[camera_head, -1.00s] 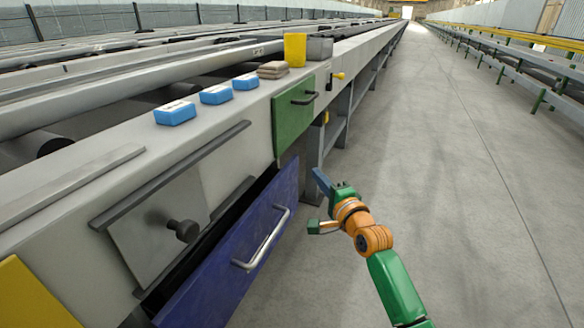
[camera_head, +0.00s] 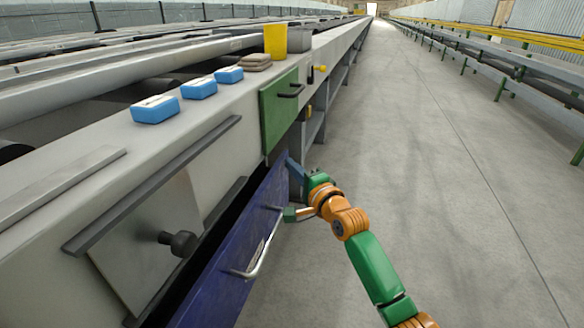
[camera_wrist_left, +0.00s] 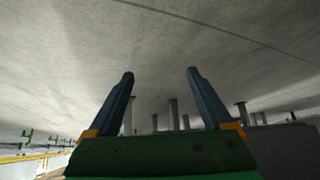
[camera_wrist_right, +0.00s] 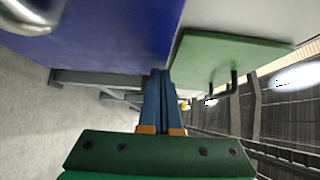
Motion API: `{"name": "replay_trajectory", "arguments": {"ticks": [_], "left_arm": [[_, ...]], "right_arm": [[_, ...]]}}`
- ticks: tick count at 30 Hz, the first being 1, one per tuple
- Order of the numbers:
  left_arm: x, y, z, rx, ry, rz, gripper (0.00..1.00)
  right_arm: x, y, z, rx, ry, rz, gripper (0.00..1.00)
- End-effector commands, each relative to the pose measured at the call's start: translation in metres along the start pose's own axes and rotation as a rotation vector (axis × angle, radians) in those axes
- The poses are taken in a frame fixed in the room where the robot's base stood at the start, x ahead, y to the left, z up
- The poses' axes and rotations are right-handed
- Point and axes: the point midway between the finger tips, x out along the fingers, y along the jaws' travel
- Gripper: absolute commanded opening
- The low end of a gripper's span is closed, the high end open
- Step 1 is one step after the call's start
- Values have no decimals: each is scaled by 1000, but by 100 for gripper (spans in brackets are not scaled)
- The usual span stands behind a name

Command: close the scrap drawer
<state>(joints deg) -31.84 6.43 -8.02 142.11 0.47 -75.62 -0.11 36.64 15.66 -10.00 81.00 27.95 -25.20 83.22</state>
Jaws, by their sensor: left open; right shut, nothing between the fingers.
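The blue drawer (camera_head: 225,270), the only drawer seen standing open, sticks out below the bench top, with a dark gap behind its front. Its bar handle (camera_head: 258,252) is silver and also shows in the right wrist view (camera_wrist_right: 35,18). My right gripper (camera_head: 291,166) is shut and empty at the far end of the drawer front; whether it touches is unclear. In the right wrist view its closed fingers (camera_wrist_right: 160,82) overlap the drawer's edge. My left gripper (camera_wrist_left: 160,75) is open and empty, with bare floor in front of it; it is outside the head view.
A green panel (camera_head: 272,118) with a dark handle is beyond the drawer. A grey hatch (camera_head: 140,245) with a black knob is nearer. Blue boxes (camera_head: 155,109) and a yellow cup (camera_head: 275,42) stand on the bench top. The floor at right is clear.

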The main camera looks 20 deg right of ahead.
Motion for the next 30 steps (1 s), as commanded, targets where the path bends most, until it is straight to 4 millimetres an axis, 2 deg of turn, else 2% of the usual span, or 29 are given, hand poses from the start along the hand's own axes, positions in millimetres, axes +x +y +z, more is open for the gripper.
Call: {"name": "replay_trajectory", "arguments": {"ticks": [2,9,12,26,30], "left_arm": [[-1,0,3,-1,-18,0,85],[-7,-3,49,-12,-238,-3,85],[-9,-3,61,-15,-293,-3,85],[-9,-3,64,-16,-309,-3,85],[-2,-4,67,-16,-317,-3,85]], "right_arm": [[2,-1,2,2,0,-1,0],[14,-2,14,3,2,-1,0],[17,-1,17,1,1,0,0],[18,0,18,0,1,0,0],[17,-2,19,1,1,0,0]]}}
